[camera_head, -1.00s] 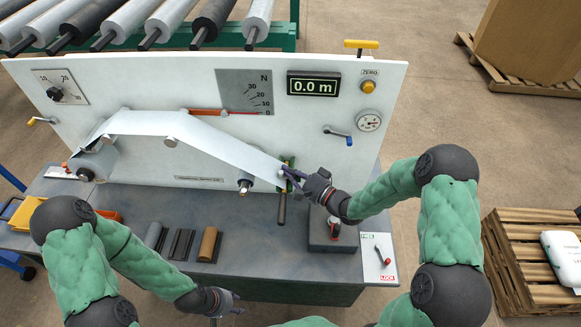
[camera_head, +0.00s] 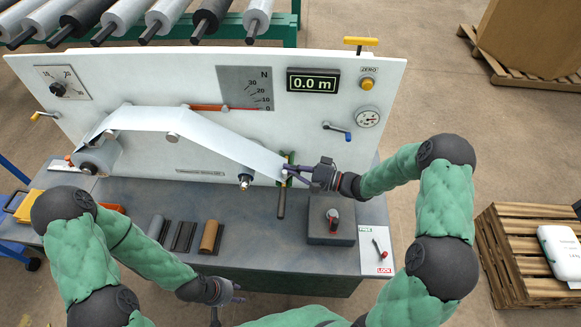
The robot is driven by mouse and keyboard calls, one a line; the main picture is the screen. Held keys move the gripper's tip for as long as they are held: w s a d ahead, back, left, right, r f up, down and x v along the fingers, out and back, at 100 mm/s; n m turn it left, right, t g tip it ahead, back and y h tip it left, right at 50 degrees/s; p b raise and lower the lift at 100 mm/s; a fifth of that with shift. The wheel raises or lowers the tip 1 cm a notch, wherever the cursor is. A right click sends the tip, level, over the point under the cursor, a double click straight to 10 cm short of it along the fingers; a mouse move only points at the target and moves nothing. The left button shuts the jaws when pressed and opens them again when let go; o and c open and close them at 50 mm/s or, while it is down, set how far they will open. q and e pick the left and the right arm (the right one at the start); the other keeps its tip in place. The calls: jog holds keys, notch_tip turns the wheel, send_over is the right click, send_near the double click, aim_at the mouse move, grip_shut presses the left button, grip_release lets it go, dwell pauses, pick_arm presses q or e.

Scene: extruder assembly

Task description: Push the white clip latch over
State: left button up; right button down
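The white film strip (camera_head: 220,141) runs from the roll (camera_head: 97,158) at the left, over rollers, down to a green-framed clip (camera_head: 287,160) on the white panel. A small white piece, perhaps the clip latch, shows at the strip's end beside the fingers of my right gripper (camera_head: 290,172). Those fingers are at the clip, pointing left. Whether they touch the latch or are closed on anything is too small to tell. A dark handle (camera_head: 282,202) hangs below the clip. My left gripper (camera_head: 232,297) is low at the front edge, away from the clip; its fingers look apart and empty.
The white panel (camera_head: 300,140) stands on the grey bench (camera_head: 150,208). A grey block with a red-and-black knob (camera_head: 332,215) and a FREE/LOCK lever plate (camera_head: 376,250) sit at the right.

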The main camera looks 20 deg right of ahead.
jog(key=shift+s+d+n+g+y+p, duration=0.15)
jog(key=shift+n+g+y+p, duration=0.25)
jog(key=shift+n+g, duration=0.65)
jog(key=shift+s+d+n+g+y+p, duration=0.15)
jog(key=shift+n+g+y, duration=0.5)
jog(key=shift+g, duration=0.85)
jog(key=shift+s+d+n+g+y+p, duration=0.15)
jog(key=shift+n+g+y+p, duration=0.25)
jog(key=shift+n+g, duration=0.7)
jog(key=shift+s+d, duration=0.1)
jog(key=s+d, duration=0.2)
jog(key=d, duration=1)
dwell(0.5)
